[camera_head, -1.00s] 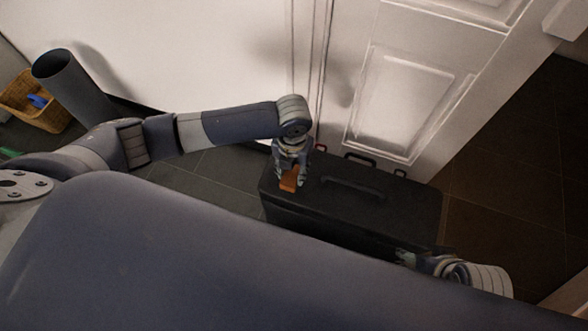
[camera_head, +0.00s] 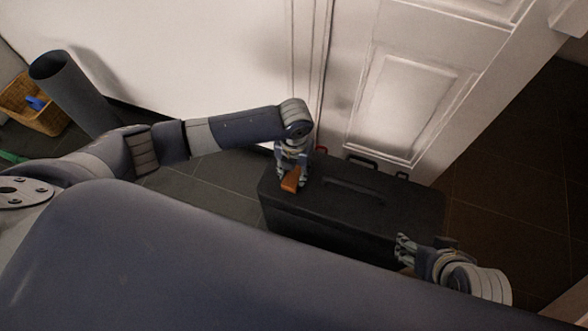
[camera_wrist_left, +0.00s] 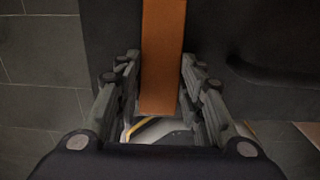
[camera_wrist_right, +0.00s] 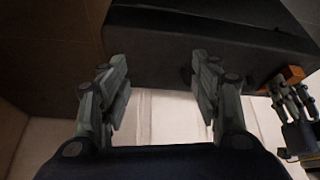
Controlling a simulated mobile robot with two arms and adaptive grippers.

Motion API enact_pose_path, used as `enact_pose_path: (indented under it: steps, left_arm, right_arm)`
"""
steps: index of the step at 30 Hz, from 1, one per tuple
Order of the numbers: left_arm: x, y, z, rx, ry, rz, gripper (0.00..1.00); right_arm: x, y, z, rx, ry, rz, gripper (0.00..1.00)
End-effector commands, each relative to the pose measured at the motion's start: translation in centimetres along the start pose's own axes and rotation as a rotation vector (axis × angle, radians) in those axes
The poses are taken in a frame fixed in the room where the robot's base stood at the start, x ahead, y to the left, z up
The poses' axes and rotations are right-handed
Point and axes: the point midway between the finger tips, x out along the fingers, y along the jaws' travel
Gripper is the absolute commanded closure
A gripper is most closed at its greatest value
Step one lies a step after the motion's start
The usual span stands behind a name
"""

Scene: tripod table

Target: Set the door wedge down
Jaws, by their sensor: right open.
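The orange-brown door wedge (camera_head: 290,185) is at the left end of the black toolbox lid in the head view. My left gripper (camera_head: 291,173) is shut on it, with a finger on each side. In the left wrist view the wedge (camera_wrist_left: 161,60) runs between the fingertips. I cannot tell whether the wedge touches the lid. It also shows at the right of the right wrist view (camera_wrist_right: 294,75). My right gripper (camera_head: 402,250) is open and empty at the toolbox's front right side; its spread fingers show in the right wrist view (camera_wrist_right: 160,85).
The black toolbox (camera_head: 390,205) stands on dark floor tiles by a white panelled door (camera_head: 400,95). Its lid has a raised handle (camera_head: 353,190). A dark cylindrical bin (camera_head: 75,95) and a wicker basket (camera_head: 45,118) stand at the far left. Floor at the right is clear.

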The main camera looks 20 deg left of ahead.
Motion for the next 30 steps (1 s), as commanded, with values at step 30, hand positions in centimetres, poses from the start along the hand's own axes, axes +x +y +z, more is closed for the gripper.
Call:
enact_pose_path:
  steps: [30]
  left_arm:
    - [-10.3,0.0,0.1,-0.001,-0.001,0.0,0.45]
  right_arm:
    - [-1.8,0.4,3.1,0.005,-0.176,0.005,0.42]
